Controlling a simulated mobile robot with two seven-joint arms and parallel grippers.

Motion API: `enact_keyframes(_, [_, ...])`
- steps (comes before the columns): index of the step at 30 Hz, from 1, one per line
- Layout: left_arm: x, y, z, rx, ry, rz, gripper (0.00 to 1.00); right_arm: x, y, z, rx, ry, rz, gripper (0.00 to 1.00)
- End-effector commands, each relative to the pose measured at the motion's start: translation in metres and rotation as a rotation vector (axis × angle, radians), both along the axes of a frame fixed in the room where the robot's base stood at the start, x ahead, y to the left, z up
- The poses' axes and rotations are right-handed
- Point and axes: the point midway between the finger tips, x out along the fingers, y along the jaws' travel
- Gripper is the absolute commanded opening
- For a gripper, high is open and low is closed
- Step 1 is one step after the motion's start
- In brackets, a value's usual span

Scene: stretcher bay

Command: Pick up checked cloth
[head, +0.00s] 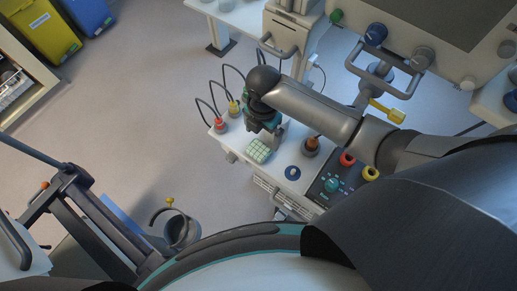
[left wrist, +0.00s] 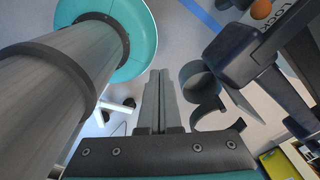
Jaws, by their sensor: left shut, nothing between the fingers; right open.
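The checked cloth (head: 258,151), a small pale green and white folded square, lies near the left front edge of the white equipment cart (head: 225,148) in the head view. My right gripper (head: 266,136) is open and points down just behind the cloth, seemingly above it. It looks empty; its fingertips are partly hidden by its own body. My left gripper (left wrist: 160,98) shows in the left wrist view, its two grey fingers together with nothing between them. It is away from the cloth, which does not show in that view.
Red (head: 221,125) and yellow (head: 234,107) plugs with looped cables stand left of my right gripper. In the left wrist view, a dark curved holder (left wrist: 203,88) is right of the left fingers.

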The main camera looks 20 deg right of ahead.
Motion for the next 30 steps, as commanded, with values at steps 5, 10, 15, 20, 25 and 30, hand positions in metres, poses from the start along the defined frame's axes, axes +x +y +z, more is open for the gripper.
enact_keyframes(5, [0.025, -0.002, 0.000, -0.004, -0.041, 0.000, 0.00, 0.000, 0.000, -0.010, -0.001, 0.001, 0.000, 1.00])
enact_keyframes(10, [0.027, -0.002, -0.001, -0.005, -0.045, -0.001, 0.00, 0.001, 0.001, -0.027, 0.000, 0.001, -0.002, 1.00])
enact_keyframes(15, [0.022, -0.002, -0.005, -0.004, -0.037, -0.001, 0.00, 0.002, 0.000, -0.050, 0.000, 0.001, -0.002, 1.00])
enact_keyframes(20, [0.017, -0.001, -0.007, -0.003, -0.028, -0.001, 0.00, 0.002, 0.000, -0.060, 0.000, -0.001, 0.000, 1.00])
enact_keyframes(25, [0.016, -0.001, -0.007, -0.003, -0.026, -0.001, 0.00, 0.002, 0.000, -0.061, 0.000, -0.001, 0.000, 1.00])
enact_keyframes(30, [0.016, -0.001, -0.007, -0.003, -0.026, -0.001, 0.00, 0.002, 0.000, -0.060, 0.000, -0.001, 0.000, 0.89])
